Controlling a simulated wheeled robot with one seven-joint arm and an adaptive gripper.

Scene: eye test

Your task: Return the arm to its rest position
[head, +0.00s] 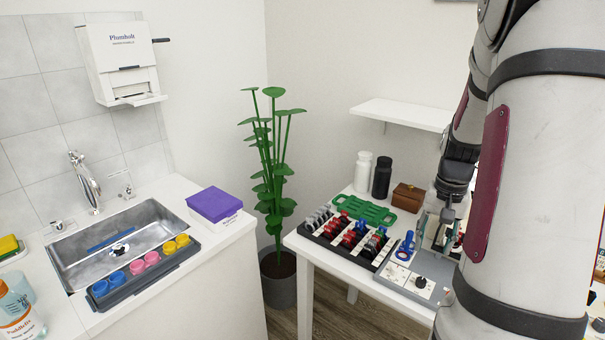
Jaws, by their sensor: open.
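My arm fills the right side of the head view, its large links close to the camera. My gripper (446,218) points down over the right-hand table, above or beside a grey panel (405,279) with a dark knob. Its fingers are small and partly hidden by my arm; they are open, and I see nothing held between them. A blue-handled item (405,245) stands on the panel, just left of the gripper.
A black rack (372,262) of red, blue and grey parts, a green tray (363,211), a white bottle (363,172), a black bottle (381,177) and a brown box (408,197) crowd the table. A wall shelf (405,114) hangs behind. A potted plant (278,279) and sink counter (182,305) stand left.

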